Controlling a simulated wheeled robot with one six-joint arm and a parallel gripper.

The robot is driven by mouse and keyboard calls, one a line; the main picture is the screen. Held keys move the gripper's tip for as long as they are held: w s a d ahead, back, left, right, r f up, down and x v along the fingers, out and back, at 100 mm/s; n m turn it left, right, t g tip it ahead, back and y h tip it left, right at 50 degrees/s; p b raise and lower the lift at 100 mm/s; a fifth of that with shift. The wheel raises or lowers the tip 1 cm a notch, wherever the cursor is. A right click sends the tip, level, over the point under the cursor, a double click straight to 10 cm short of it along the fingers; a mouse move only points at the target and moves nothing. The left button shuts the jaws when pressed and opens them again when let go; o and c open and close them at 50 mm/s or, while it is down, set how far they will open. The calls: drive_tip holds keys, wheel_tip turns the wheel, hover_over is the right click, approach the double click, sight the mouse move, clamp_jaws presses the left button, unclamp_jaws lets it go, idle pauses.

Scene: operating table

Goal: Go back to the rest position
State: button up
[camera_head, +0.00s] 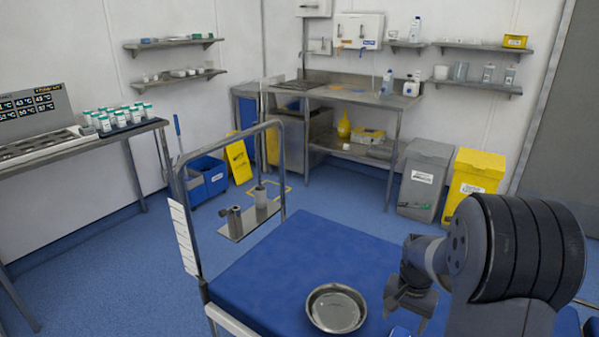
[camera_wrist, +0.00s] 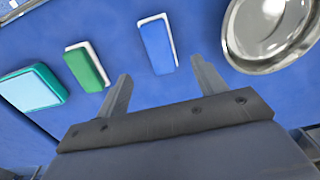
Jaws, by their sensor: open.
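My gripper (camera_wrist: 163,90) is open in the wrist view, with its two fingers apart and nothing between them. It hangs over the blue operating table (camera_head: 280,265). In the head view my gripper (camera_head: 408,305) is at the right part of the table, to the right of a round metal bowl (camera_head: 336,308). The bowl also shows at the top right of the wrist view (camera_wrist: 270,30). My arm hides part of the table on the right.
In the wrist view a blue block (camera_wrist: 158,46), a green block (camera_wrist: 87,68) and a teal-topped box (camera_wrist: 33,88) lie on the table. A metal rail (camera_head: 283,165) stands at the table's far left end. Grey (camera_head: 424,180) and yellow (camera_head: 472,180) bins stand behind.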

drive_tip(key=s+a+f+n+p, duration=0.2)
drive_tip(key=a+n+p, duration=0.4)
drive_tip(key=p, duration=1.3)
drive_tip(key=s+a, duration=0.1)
drive_tip(key=a, duration=0.2)
drive_tip(key=shift+s+a+f+n+p, duration=0.2)
drive_tip(key=shift+n+p, duration=0.1)
drive_tip(key=shift+p, duration=0.2)
